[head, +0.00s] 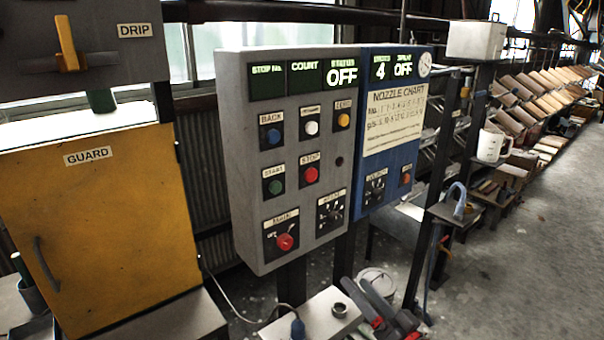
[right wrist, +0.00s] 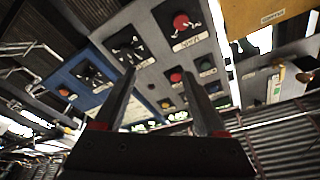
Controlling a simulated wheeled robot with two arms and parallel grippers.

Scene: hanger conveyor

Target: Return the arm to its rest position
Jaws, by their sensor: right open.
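My right gripper (head: 357,284) shows at the bottom of the head view, low in front of the control panel's lower edge. Its two dark fingers, with red at their bases, are apart and empty. In the right wrist view the fingers (right wrist: 160,80) also stand apart, with nothing between them. The grey control panel (head: 238,160) carries several buttons, a red main knob (head: 285,242) and a display reading OFF. The panel shows rotated in the right wrist view (right wrist: 150,62), beyond the fingertips. My left gripper is not in view.
A blue nozzle panel (head: 395,170) adjoins the grey one. A yellow guard door (head: 95,225) stands at the left. A small table (head: 312,318) with a ring on it is beside my right gripper. Grey floor (head: 545,250) lies open at the right.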

